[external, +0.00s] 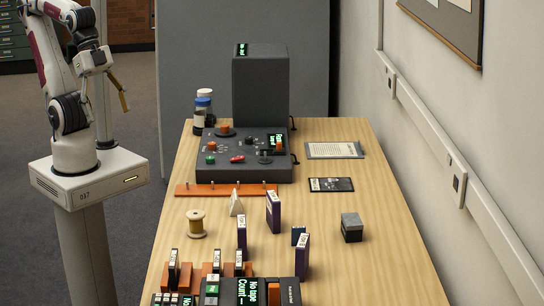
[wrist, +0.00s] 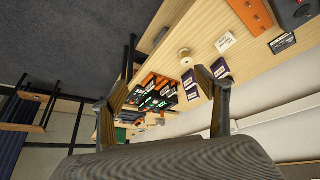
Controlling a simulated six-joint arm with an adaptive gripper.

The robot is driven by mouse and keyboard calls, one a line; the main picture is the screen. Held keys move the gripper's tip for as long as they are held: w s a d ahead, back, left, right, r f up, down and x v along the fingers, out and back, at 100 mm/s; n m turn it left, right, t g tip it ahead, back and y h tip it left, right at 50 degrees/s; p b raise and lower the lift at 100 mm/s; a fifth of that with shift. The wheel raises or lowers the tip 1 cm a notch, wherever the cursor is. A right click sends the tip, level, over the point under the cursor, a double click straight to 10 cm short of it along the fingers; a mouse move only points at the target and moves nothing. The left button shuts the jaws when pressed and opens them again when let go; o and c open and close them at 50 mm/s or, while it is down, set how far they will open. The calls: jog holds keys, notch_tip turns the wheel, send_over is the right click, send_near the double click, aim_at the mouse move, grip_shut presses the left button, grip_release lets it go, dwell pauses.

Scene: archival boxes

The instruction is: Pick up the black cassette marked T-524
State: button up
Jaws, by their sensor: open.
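Several dark cassettes with pale end labels stand upright in orange racks at the near left of the table: one at the left (external: 174,263), one in the middle (external: 217,261), one at the right (external: 239,262). Their markings are too small to read, so I cannot tell which is T-524. In the wrist view the rack area (wrist: 157,92) shows small between my fingers, far off. My gripper (external: 122,95) is raised left of the table, well away from the cassettes. In the wrist view my gripper (wrist: 163,78) is open and empty.
A player reading "No tape" (external: 252,291) sits at the near edge. Purple boxes (external: 273,212), a grey box (external: 352,227), a spool (external: 196,224) and a white wedge (external: 236,203) stand mid-table. A grey console (external: 215,172) is behind. The right side of the table is mostly clear.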

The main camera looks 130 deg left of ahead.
jog(key=w+d+r+n+t+h, duration=0.15)
jog(key=w+d, duration=0.25)
jog(key=w, duration=0.8)
jog(key=w+d+r+n+t, duration=0.1)
jog(key=w+d+t, duration=0.15)
jog(key=w, duration=0.95)
jog(key=w+d+r+n+t, duration=0.15)
jog(key=w+d, duration=0.25)
jog(key=w, duration=0.8)
jog(key=w+f+t+y, duration=0.1)
jog(key=w+f+y, duration=0.1)
jog(key=w+f, duration=0.4)
jog(key=n+g+y, duration=0.2)
jog(key=n+y, duration=0.3)
jog(key=y, duration=0.4)
send_near(239, 258)
jog(key=w, duration=0.2)
jog(key=shift+w+a+r, duration=0.25)
jog(key=shift+a+r, duration=0.1)
jog(key=shift+a, duration=0.05)
jog(key=shift+s+a+f+g, duration=0.2)
jog(key=shift+s+f+g, duration=0.15)
jog(key=shift+f, duration=0.25)
jog(key=shift+x, duration=1.35)
jog(key=shift+w, duration=0.15)
